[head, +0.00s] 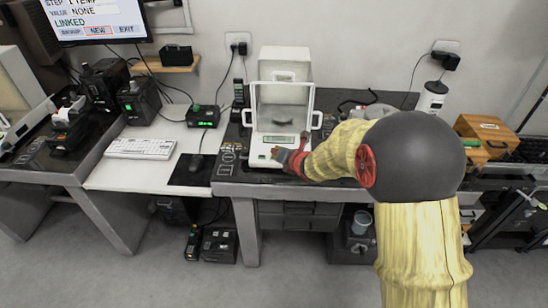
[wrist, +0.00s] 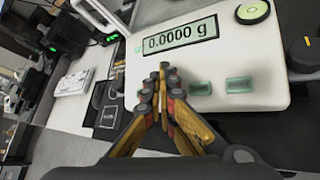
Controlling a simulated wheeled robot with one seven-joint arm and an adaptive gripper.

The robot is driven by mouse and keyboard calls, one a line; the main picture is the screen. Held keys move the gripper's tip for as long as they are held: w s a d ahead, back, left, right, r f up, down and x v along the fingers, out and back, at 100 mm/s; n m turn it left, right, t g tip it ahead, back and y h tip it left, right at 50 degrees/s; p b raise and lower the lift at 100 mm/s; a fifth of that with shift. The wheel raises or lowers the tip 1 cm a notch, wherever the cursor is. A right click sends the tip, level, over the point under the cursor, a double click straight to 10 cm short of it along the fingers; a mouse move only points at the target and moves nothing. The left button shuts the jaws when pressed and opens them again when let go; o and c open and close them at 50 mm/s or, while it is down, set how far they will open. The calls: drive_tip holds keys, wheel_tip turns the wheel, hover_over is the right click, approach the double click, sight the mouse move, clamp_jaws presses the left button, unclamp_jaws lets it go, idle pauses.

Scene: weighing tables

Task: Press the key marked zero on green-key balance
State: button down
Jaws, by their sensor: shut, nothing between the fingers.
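The green-key balance (head: 270,141) is white with a clear glass draft shield and stands on the dark bench top. Its front panel (wrist: 265,72) fills much of the wrist view, with a display (wrist: 181,37) reading 0.0000 g. Two green keys show right of my fingers, a nearer one (wrist: 200,88) and a farther one (wrist: 239,85); their markings are not readable. My gripper (wrist: 165,70) is shut and empty, its tips over the panel just below the display. The fingers hide part of the key row. In the head view my gripper (head: 276,152) is at the balance's front; contact is unclear.
A round level bubble (wrist: 252,12) is on the panel's corner. A wooden box (head: 485,130) stands far right.

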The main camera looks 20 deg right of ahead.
drive_tip(key=shift+s+r, duration=0.2)
drive_tip(key=shift+r, duration=0.45)
drive_tip(key=r+p, duration=0.1)
drive_tip(key=s+r, duration=0.1)
drive_tip(key=r, duration=0.1)
drive_tip(key=r+p, duration=0.1)
drive_tip(key=shift+s+a+r+p, duration=0.2)
drive_tip(key=shift+a+r+p, duration=0.1)
drive_tip(key=shift+r, duration=0.1)
idle(0.6)
